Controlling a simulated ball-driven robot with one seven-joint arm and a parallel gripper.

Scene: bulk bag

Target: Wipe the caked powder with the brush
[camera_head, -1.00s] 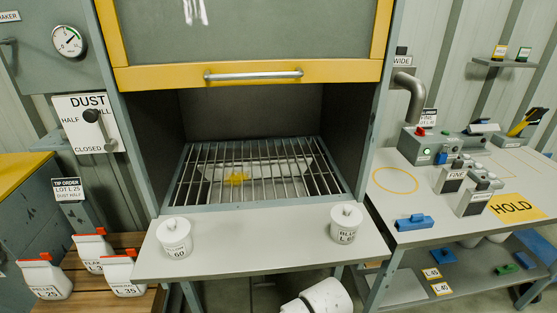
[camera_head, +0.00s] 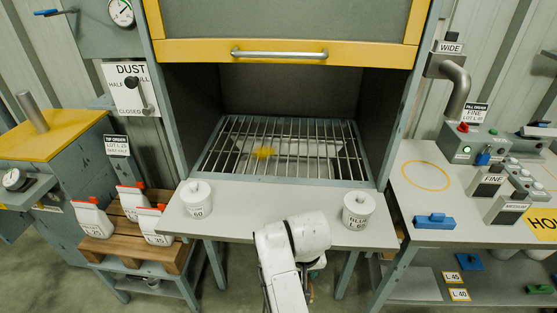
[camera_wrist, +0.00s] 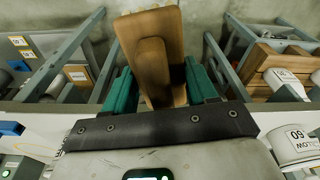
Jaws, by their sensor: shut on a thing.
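The caked powder (camera_head: 264,152) is a small yellow patch on the metal grate (camera_head: 236,175) inside the open cabinet, left of the grate's middle. My gripper (camera_wrist: 160,88) shows in the wrist view with its teal fingers closed on a brown wooden piece, which looks like the handle of the brush (camera_wrist: 152,60). The brush is outside the cabinet, apart from the powder.
Two white lidded pots, one left (camera_head: 197,200) and one right (camera_head: 357,211), stand on the shelf (camera_head: 232,226) before the grate. The yellow-framed sash (camera_head: 290,54) is raised above the opening. A side table (camera_head: 408,195) with small devices is at right; pouches on a pallet are at left.

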